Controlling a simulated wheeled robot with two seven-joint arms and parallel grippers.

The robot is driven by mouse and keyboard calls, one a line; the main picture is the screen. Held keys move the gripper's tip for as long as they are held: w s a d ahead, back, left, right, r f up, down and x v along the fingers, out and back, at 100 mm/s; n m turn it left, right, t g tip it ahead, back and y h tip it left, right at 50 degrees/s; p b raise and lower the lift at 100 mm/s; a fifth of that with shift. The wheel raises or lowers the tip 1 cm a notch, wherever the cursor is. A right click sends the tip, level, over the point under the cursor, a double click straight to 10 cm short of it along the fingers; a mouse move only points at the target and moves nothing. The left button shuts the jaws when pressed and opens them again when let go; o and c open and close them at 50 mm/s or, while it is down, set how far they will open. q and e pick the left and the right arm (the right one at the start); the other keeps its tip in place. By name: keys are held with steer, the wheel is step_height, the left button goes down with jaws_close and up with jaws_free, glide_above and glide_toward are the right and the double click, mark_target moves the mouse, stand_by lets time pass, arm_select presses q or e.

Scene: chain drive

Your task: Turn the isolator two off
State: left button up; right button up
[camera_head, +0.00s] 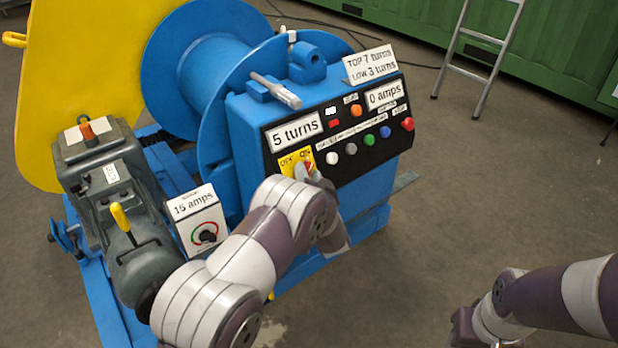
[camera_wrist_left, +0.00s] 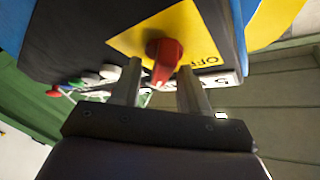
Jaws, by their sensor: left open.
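A yellow switch plate (camera_head: 287,164) marked OFF and ON sits at the lower left of the blue control box's black panel. Its red rotary knob (camera_head: 309,167) shows near the ON side; I cannot read a number on the plate. My left gripper (camera_head: 314,174) is at the knob and partly covers it. In the left wrist view the gripper (camera_wrist_left: 160,88) is open, with a finger on each side of the red knob (camera_wrist_left: 164,57). I cannot tell whether either finger touches it. My right gripper (camera_head: 463,326) is low at the right, its fingers not clear.
The control box (camera_head: 246,141) carries several coloured buttons, a "5 turns" display (camera_head: 294,132) and a "0 amps" display (camera_head: 384,95). A "15 amps" dial box (camera_head: 197,218) and a grey lever unit (camera_head: 126,225) stand left. A ladder (camera_head: 483,50) stands behind; the right floor is clear.

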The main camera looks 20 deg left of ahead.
arm_select(q)
steer(key=shift+c, duration=0.3)
jaws_close()
steer(key=shift+w+d+n+g+y+b, duration=0.1)
steer(key=shift+n+g+y+b, duration=1.6)
steer(key=shift+n, duration=2.5)
steer(key=shift+n+g+y+b, duration=1.3)
steer(key=shift+n+g+b, duration=0.75)
steer(key=shift+n, duration=2.15)
steer(key=shift+w+d+n+g+y+b, duration=0.1)
steer(key=shift+n+g+y+b, duration=1.6)
steer(key=shift+n, duration=2.5)
steer(key=shift+g, duration=0.45)
steer(key=shift+o, duration=0.3)
jaws_free()
